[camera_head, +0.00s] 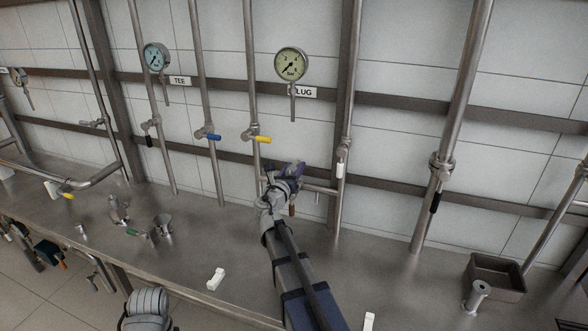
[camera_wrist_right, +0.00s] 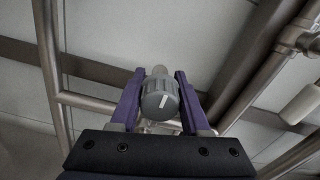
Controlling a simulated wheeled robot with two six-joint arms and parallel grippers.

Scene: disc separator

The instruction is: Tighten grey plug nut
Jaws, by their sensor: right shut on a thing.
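The grey plug nut (camera_wrist_right: 160,100) is a ribbed grey knob with a white line on its face. In the right wrist view it sits between the two purple fingers of my right gripper (camera_wrist_right: 158,82), which is shut on it. In the head view my right gripper (camera_head: 292,170) is at the pipework below the PLUG label (camera_head: 302,92), and it hides the nut there. A pale pipe stub shows just behind the nut in the wrist view. My left gripper is not in view.
A pressure gauge (camera_head: 290,64) hangs above the gripper. A yellow-handled valve (camera_head: 258,138) is to its left, and a white-handled valve (camera_head: 341,168) to its right. Loose fittings (camera_head: 120,208) lie on the left of the bench. A square bin (camera_head: 497,276) stands at the right.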

